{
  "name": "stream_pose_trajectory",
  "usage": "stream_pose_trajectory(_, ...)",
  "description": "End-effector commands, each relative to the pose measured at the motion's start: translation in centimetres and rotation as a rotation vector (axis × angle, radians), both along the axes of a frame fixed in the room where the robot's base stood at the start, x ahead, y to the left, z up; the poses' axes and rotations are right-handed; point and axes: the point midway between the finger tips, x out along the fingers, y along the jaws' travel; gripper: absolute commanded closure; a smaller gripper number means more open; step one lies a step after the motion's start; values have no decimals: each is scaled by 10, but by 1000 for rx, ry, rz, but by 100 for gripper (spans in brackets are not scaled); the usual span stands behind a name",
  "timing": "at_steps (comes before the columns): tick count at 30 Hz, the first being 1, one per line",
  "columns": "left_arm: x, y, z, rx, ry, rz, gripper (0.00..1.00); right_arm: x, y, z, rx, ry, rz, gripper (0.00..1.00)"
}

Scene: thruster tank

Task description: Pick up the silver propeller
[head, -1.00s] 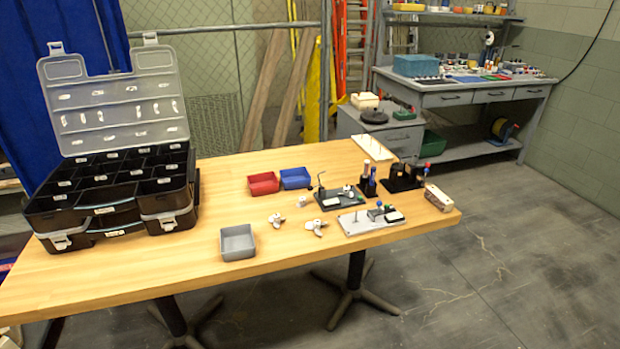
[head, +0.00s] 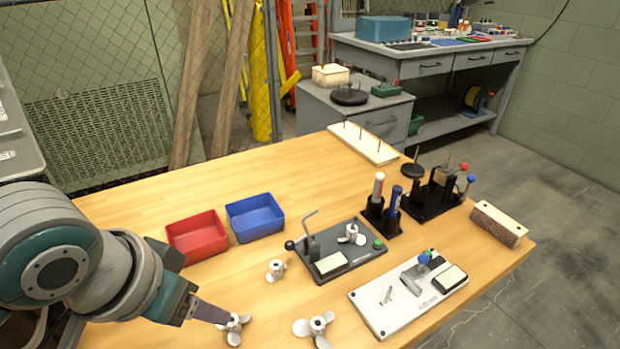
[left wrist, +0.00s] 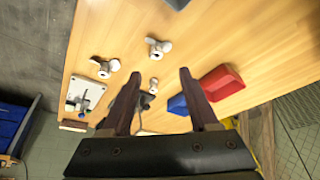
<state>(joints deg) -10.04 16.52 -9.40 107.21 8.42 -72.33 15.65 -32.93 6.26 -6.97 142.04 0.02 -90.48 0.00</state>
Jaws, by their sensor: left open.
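Several small pale silver-white propellers are in the head view, much alike in colour, so I cannot tell which is the silver one. One (head: 235,328) lies by my left gripper's tip, one (head: 314,327) lies to its right, and one (head: 276,269) stands farther back. Another (head: 351,234) sits on a dark fixture plate. My left gripper (head: 210,312) points down to the right, its tip overlapping the nearest propeller's edge in the picture. In the left wrist view its fingers (left wrist: 158,76) are apart with nothing held; a propeller (left wrist: 158,47) shows just beyond them. My right gripper is out of view.
A red bin (head: 197,237) and a blue bin (head: 255,217) stand behind the propellers. A white fixture plate (head: 385,310), a black holder with upright tools (head: 382,213) and a wooden-looking block (head: 498,224) are to the right. The back-left tabletop is clear.

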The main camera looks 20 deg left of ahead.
Motion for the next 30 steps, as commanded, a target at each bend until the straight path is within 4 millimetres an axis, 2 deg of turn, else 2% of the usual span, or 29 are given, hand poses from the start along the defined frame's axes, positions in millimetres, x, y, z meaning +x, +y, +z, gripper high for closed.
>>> stream_pose_trajectory(1,2,0,-10,-1,3,2,40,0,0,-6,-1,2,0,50)
stream_pose_trajectory(6,13,0,-33,-2,2,1,40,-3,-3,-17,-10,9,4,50)
stream_pose_trajectory(11,19,0,-45,0,1,1,40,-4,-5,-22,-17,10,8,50)
stream_pose_trajectory(19,37,-1,-81,0,1,1,40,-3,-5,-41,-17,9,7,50)
stream_pose_trajectory(22,40,-1,-87,0,1,0,40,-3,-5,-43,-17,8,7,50)
stream_pose_trajectory(29,41,-1,-87,0,0,0,40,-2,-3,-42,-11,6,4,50)
stream_pose_trajectory(30,41,-1,-86,0,0,0,43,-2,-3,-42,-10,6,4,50)
